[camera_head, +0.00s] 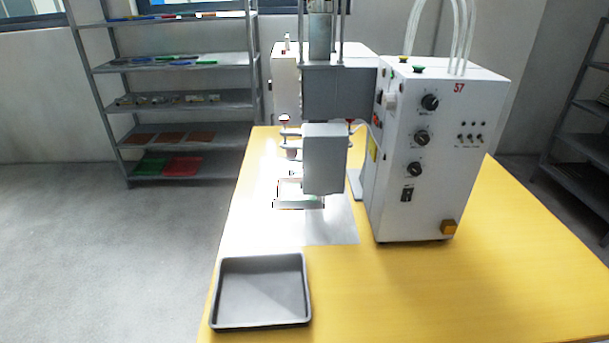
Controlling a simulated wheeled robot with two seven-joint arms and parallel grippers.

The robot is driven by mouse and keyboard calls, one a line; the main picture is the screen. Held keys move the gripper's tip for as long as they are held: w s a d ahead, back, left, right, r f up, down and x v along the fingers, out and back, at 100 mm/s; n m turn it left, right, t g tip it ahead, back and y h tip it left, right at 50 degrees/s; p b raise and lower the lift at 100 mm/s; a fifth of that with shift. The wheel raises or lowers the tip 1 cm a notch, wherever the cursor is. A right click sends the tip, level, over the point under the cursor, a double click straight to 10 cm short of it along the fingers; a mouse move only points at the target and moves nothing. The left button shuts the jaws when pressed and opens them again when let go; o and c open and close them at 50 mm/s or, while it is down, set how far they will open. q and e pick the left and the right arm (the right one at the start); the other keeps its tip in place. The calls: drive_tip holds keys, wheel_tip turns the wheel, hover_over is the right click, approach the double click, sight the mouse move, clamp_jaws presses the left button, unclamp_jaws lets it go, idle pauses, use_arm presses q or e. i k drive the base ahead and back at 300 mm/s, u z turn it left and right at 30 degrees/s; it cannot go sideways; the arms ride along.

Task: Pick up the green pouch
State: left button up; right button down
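I cannot make out a green pouch for certain. Under the grey head of the welding machine (324,158) lies a small flat piece (298,204) with a pale, glaring surface and dark edges. The machine head partly hides it, and I cannot tell whether it is the pouch. A flat green item (149,167) lies on the bottom shelf of the rack at the back left, beside a red one; its kind is too small to tell. Neither of my grippers shows in the head view.
An empty dark grey tray (262,290) sits at the near left edge of the yellow table (480,300). A white control box (438,150) with knobs stands right of the machine head. The table's near right is clear. A shelf rack (180,108) stands behind left.

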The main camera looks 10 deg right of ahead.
sight(291, 193)
drive_tip(key=u, duration=2.6)
drive_tip(key=i, duration=1.75)
drive_tip(key=z, duration=2.6)
drive_tip(key=i, duration=3.15)
